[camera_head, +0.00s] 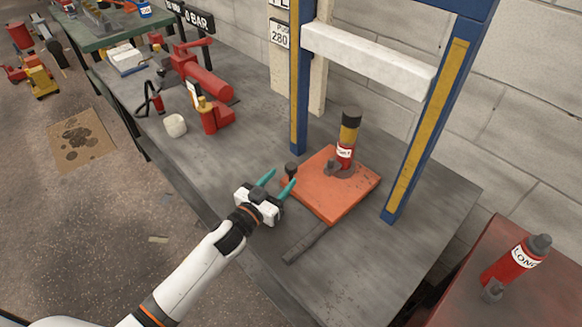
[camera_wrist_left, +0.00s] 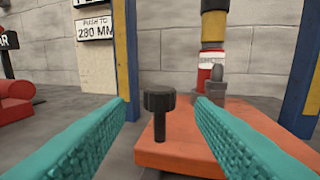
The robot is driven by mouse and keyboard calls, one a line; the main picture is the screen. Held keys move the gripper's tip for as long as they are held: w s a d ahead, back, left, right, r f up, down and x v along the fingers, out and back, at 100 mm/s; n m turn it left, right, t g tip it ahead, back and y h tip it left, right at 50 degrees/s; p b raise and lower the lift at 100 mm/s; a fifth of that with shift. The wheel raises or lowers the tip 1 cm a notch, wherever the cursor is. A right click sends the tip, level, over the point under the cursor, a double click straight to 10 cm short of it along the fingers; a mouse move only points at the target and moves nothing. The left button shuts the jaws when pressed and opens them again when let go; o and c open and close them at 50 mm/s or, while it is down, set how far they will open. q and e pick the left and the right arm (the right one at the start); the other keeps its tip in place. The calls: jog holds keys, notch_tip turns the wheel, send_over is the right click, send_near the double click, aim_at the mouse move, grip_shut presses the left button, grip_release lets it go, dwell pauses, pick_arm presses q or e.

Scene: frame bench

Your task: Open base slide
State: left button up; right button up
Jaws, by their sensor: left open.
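The base slide is an orange-red plate (camera_head: 330,186) on the grey bench, between the blue posts of a frame. A dark knob on a stem (camera_head: 291,170) stands at its near left edge. A red and yellow cylinder with a black cap (camera_head: 348,138) stands upright on the plate. My left gripper (camera_head: 277,182) is open with teal fingers, just short of the knob. In the left wrist view the knob (camera_wrist_left: 160,101) shows ahead between the two fingers, with the plate (camera_wrist_left: 190,140) behind it. No contact with the knob is visible. My right gripper is not in view.
A dark flat bar (camera_head: 310,243) lies in front of the plate.

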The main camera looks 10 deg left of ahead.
aim_at(288, 172)
pick_arm(q)
jog(key=x, duration=0.5)
jog(key=shift+w+d, duration=0.1)
jog(key=shift+w, duration=0.2)
grip_shut()
